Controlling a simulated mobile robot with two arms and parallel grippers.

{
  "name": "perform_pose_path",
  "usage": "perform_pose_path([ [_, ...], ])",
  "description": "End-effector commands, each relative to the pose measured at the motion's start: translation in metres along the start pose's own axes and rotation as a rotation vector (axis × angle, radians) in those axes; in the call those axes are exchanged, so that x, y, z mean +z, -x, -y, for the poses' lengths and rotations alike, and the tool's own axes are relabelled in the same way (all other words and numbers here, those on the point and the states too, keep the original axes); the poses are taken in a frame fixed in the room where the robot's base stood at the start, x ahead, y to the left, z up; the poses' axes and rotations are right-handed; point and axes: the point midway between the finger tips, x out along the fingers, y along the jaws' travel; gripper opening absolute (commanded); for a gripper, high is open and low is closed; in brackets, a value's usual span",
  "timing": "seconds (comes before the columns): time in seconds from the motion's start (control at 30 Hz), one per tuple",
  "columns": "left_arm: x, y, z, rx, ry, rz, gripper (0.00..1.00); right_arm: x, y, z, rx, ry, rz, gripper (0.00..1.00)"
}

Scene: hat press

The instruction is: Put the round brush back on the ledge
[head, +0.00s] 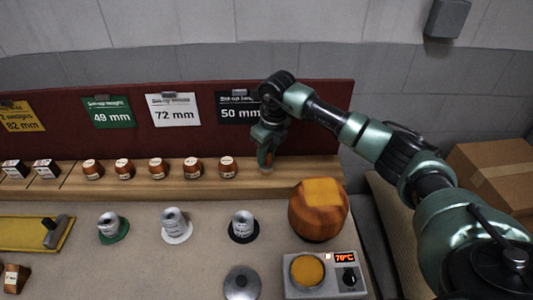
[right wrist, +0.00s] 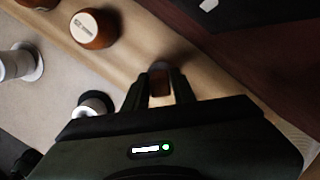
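My right gripper (head: 266,156) points down over the right part of the wooden ledge (head: 300,172) at the back of the table. In the right wrist view, its two fingers (right wrist: 160,84) are closed around a small brown piece (right wrist: 160,67), which looks like the round brush. In the head view, a pale tip (head: 266,169) shows below the fingers, at or just above the ledge top; I cannot tell if it touches. Most of the brush is hidden by the fingers. My left gripper is not in view.
Several brown round pieces with pale tops (head: 228,167) stand on the ledge, left of my gripper. In front are small metal weights (head: 243,226), a wooden block (head: 318,210) and a heater (head: 340,278) reading 70°C. The ledge right of my gripper is clear.

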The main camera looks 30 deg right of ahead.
Motion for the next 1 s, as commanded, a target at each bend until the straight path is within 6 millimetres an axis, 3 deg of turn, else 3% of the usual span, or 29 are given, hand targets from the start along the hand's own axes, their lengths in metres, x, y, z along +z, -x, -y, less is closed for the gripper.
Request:
perform_pose_path([
  [0.47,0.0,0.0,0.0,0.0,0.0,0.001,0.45,0.001,0.007,0.001,-0.001,0.0,0.001,0.42],
  [1.0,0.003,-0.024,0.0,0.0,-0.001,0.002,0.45,0.001,0.108,0.0,-0.002,-0.001,0.002,0.42],
])
